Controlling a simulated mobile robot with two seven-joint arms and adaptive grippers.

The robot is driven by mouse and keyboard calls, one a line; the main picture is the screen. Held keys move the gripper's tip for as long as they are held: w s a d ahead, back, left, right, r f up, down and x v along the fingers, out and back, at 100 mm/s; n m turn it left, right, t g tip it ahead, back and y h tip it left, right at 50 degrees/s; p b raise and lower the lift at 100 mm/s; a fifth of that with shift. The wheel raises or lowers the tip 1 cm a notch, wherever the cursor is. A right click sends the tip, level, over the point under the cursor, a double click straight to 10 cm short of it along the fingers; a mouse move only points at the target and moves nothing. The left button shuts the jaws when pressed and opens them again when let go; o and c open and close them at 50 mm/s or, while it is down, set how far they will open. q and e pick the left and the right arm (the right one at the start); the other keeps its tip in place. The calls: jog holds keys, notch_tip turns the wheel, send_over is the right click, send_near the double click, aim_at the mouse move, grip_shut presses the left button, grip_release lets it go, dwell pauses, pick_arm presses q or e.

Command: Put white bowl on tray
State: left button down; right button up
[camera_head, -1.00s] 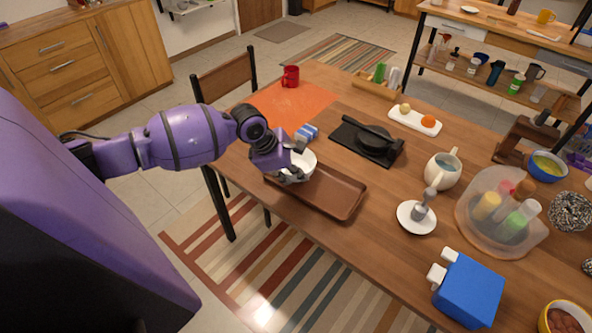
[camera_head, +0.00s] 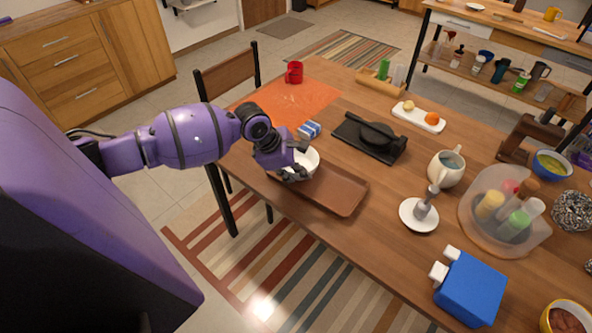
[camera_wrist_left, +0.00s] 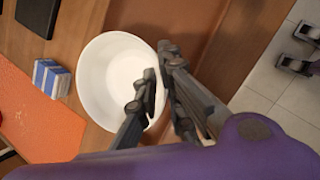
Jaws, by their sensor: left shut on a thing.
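The white bowl (camera_head: 306,160) is at the left end of the brown tray (camera_head: 335,188) on the wooden table. My left gripper (camera_head: 297,172) is shut on the bowl's near rim. In the left wrist view the bowl (camera_wrist_left: 108,78) is upright and empty, with one finger of the left gripper (camera_wrist_left: 158,92) inside its wall and the other outside. The bowl overlaps the end of the tray (camera_wrist_left: 178,22) in that view. Whether its base touches the tray or hangs just above it cannot be told. My right gripper is not in view.
A blue-and-white block (camera_head: 309,130) stands just behind the bowl, near the orange mat (camera_head: 290,103) with a red mug (camera_head: 294,72). A black press-like item (camera_head: 371,138) lies behind the tray. A white saucer (camera_head: 418,215) is to its right. The tray's right part is bare.

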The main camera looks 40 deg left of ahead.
pick_arm(q)
jog(key=c, duration=2.3)
grip_release()
jog(key=shift+f, duration=0.15)
jog(key=o, duration=0.5)
jog(key=shift+s, duration=0.1)
jog(key=v, duration=1.2)
jog(key=s+d+f+m+t+p, duration=0.1)
jog(key=s+d+f+m, duration=0.2)
jog(key=s+f+m, duration=0.5)
jog(key=s+d+f+m+t+p, duration=0.1)
jog(key=s+d+f+m, duration=0.4)
jog(key=f, duration=0.5)
jog(key=s+d+f+m+t+y+p, duration=0.1)
jog(key=s+d+m, duration=0.3)
jog(key=s+m, duration=0.2)
jog(key=s+d+f+m+t+y+p, duration=0.1)
jog(key=s+d+f+m, duration=0.1)
jog(key=s+d+m, duration=0.3)
jog(key=s, duration=0.4)
jog(key=shift+s+d+f+m+p, duration=0.15)
jog(key=shift+s+d+m+p, duration=0.15)
jog(key=shift+s+m, duration=0.1)
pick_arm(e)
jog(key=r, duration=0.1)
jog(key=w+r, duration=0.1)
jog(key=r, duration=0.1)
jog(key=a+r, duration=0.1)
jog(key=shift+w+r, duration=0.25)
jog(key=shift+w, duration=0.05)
